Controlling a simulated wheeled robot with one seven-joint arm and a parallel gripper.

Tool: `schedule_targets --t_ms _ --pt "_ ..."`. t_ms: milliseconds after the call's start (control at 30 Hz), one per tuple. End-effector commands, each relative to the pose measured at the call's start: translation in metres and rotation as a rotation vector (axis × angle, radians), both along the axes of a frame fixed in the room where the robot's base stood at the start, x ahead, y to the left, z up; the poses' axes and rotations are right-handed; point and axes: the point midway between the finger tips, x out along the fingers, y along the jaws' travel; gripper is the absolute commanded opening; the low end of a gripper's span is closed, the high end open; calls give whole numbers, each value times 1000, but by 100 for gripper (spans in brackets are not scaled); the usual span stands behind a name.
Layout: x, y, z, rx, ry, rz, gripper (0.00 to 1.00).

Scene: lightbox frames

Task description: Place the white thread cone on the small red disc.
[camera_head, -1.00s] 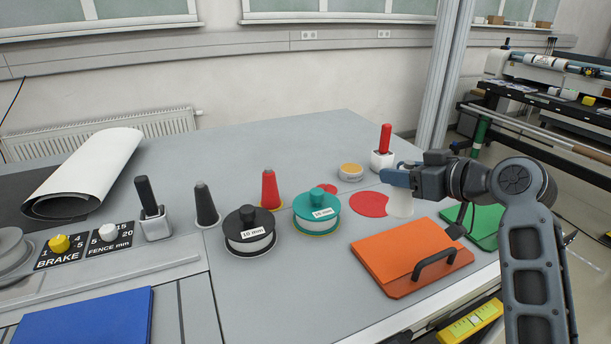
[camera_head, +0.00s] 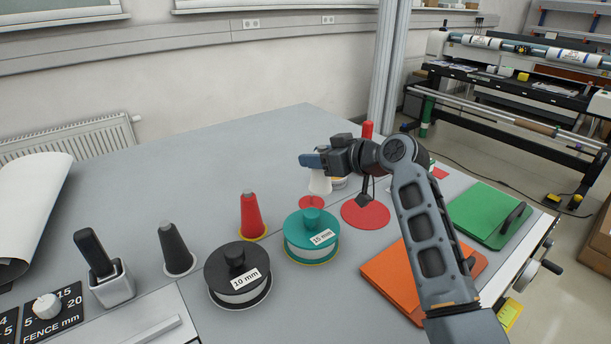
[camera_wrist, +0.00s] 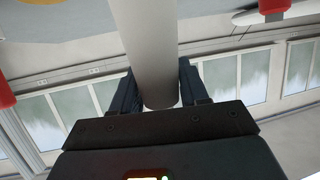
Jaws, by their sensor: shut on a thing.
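The white thread cone (camera_head: 319,183) is in my gripper (camera_head: 312,161), which is shut on its upper part. In the head view the cone hangs upright just behind the small red disc (camera_head: 311,202), and its lower end looks close above it; I cannot tell whether they touch. The disc lies flat on the grey table, behind the teal spool. In the wrist view the pale cone (camera_wrist: 150,50) runs between the two dark fingers (camera_wrist: 158,90).
A large red disc (camera_head: 365,214) lies right of the small one. The teal 15 mm spool (camera_head: 311,236), the black 10 mm spool (camera_head: 238,273), a red cone (camera_head: 252,215) and a dark cone (camera_head: 177,249) stand nearby. The table (camera_head: 250,150) behind is clear.

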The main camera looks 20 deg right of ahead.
Motion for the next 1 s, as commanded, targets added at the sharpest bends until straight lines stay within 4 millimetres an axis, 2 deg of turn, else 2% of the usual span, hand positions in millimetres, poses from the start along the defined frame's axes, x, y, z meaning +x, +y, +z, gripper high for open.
schedule_targets --t_ms 100,300,467,700,1000 --pt "24 6 -18 1 0 2 10" --pt "44 10 -28 0 -2 2 10" --pt "47 10 -34 0 -1 0 10" --pt "46 10 -67 0 0 1 10" --pt "46 10 -68 0 -1 0 10"
